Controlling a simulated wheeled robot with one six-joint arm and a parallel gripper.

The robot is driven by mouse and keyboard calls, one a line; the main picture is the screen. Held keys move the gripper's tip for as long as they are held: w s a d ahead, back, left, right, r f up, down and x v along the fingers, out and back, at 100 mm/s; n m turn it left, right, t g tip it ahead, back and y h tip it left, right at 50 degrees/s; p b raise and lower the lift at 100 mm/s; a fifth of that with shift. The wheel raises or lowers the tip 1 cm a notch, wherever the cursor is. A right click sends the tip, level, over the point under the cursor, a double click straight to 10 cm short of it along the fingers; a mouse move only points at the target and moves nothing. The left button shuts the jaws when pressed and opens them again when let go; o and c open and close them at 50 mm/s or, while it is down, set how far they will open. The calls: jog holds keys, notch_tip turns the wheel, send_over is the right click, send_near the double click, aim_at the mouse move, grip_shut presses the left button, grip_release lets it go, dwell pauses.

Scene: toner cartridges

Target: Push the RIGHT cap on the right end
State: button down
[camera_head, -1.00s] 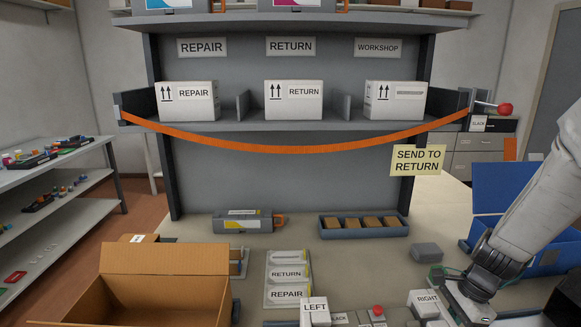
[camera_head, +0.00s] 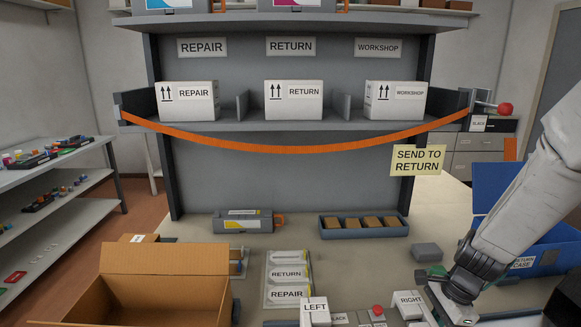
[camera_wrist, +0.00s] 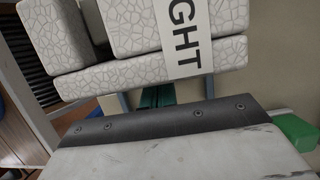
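The RIGHT cap (camera_head: 408,304), a pale block with a white label, is at the bottom of the head view. In the wrist view, the cap (camera_wrist: 118,80) is large and close, with "GHT" of its label showing. My gripper (camera_head: 438,298) is just right of the cap, very near or touching it. I cannot tell whether its fingers are shut on the cap. The LEFT cap (camera_head: 315,308) stands further left. The cartridge's right end is cut off or hidden.
An open cardboard box (camera_head: 150,258) is at the left and a blue box (camera_head: 545,262) at the right, behind my arm. RETURN and REPAIR plates (camera_head: 287,275) lie mid-table. A grey tray (camera_head: 364,233) with brown blocks and a grey cartridge (camera_head: 243,224) are behind.

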jog(key=shift+a, duration=0.2)
dwell(0.4)
jog(key=shift+d, duration=2)
jog(key=shift+r, duration=0.1)
notch_tip(320, 180, up, 8)
